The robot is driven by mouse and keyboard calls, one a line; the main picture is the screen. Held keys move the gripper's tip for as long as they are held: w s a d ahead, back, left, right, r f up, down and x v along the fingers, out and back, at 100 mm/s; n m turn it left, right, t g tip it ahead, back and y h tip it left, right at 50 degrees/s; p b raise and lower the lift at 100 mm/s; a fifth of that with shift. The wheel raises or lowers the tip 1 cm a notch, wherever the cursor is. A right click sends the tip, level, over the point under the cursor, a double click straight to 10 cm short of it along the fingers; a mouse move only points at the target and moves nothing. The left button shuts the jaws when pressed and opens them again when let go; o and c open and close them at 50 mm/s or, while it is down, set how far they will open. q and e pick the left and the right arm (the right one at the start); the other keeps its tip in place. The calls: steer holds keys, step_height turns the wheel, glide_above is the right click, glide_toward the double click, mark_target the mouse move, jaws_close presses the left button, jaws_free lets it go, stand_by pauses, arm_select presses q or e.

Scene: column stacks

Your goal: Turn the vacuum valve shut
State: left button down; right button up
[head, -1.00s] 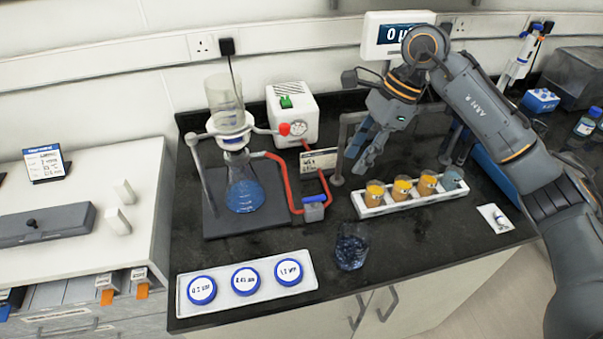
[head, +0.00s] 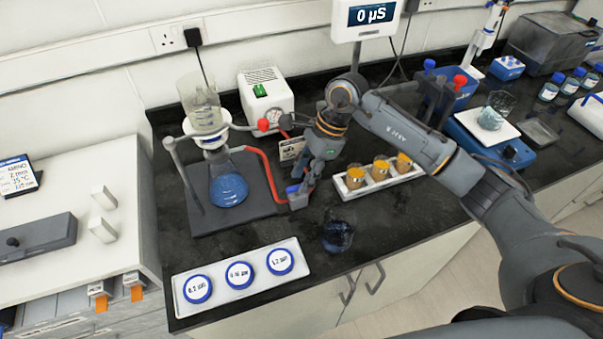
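The vacuum valve (head: 298,199) is a small grey block with a blue handle, set in the red tubing (head: 268,165) between the filter flask and the pump. My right gripper (head: 303,185) reaches down to it from the upper right, its fingertips at the blue handle and partly covering it. I cannot tell whether the fingers touch the handle or how far apart they are. The flask (head: 229,188) holds blue liquid under a clear funnel (head: 203,105). The white pump (head: 267,96) stands behind. My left gripper is out of view.
A white rack (head: 349,190) with orange-filled cups stands just right of the valve, partly behind my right arm. A dark blue glass (head: 337,236) stands in front. A white tray (head: 212,306) of round filter boxes lies at the front left. Bare black bench separates them.

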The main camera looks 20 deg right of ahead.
steer(key=shift+a+f, duration=0.2)
steer(key=shift+f, duration=0.4)
steer(key=shift+a, duration=0.1)
jaws_close()
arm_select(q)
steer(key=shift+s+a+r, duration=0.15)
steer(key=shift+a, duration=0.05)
